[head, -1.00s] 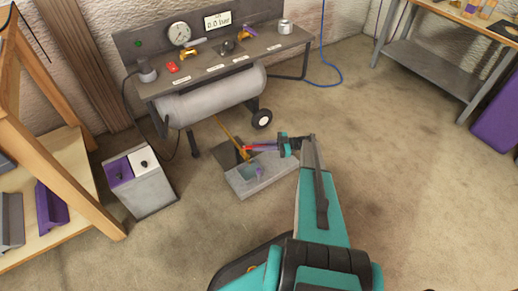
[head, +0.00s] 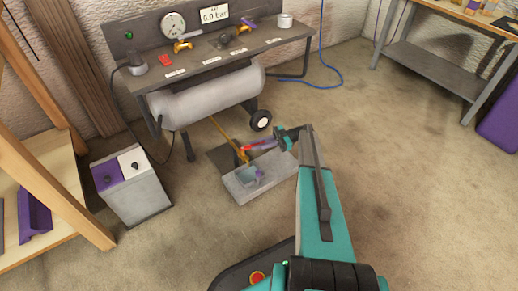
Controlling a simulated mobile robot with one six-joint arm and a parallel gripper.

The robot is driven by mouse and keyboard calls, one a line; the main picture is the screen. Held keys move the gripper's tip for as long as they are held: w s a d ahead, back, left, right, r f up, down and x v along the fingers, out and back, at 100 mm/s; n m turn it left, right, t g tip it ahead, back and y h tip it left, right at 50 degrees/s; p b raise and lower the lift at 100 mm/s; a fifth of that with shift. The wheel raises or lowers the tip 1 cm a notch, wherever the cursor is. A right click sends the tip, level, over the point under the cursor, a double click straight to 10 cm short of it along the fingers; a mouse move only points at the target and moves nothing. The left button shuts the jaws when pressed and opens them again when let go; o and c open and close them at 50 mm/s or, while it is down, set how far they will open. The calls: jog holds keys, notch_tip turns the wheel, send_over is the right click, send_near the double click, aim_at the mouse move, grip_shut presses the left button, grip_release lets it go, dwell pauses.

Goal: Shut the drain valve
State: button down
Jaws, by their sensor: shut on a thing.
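The drain valve (head: 244,155) is a small yellow fitting at the lower end of a yellow pipe (head: 222,133) that slopes down from under the grey tank (head: 205,98). Its red lever (head: 260,146) reaches out to the right, rising slightly. My gripper (head: 278,141), teal and dark, is shut on the lever's right end. The fingertips are small in this view, so the exact contact is unclear. A grey open box (head: 240,188) stands on the floor just below the valve, with a small purple thing (head: 259,175) in it.
A bench (head: 245,48) above the tank carries a gauge (head: 173,24), a 0.0 bar display (head: 214,14), yellow valves and a red part. A two-part bin (head: 140,205) stands at left. A wheel (head: 261,121) is near the gripper. Floor at right is clear.

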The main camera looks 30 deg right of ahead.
jog(key=shift+w+d, duration=0.1)
jog(key=shift+d, duration=0.3)
jog(key=c, duration=1.8)
grip_release()
jog(key=shift+o, duration=0.4)
jog(key=shift+a, duration=0.15)
jog(key=shift+r, duration=0.1)
jog(key=shift+r+p, duration=1.2)
jog(key=shift+r, duration=0.7)
jog(key=s+a+p, duration=0.2)
jog(key=s+p, duration=0.4)
jog(key=s, duration=0.1)
jog(key=s+a+r+p, duration=0.1)
jog(key=s+a+p, duration=0.1)
jog(key=s+p, duration=0.4)
jog(key=shift+s+a, duration=0.25)
jog(key=shift+s, duration=0.9)
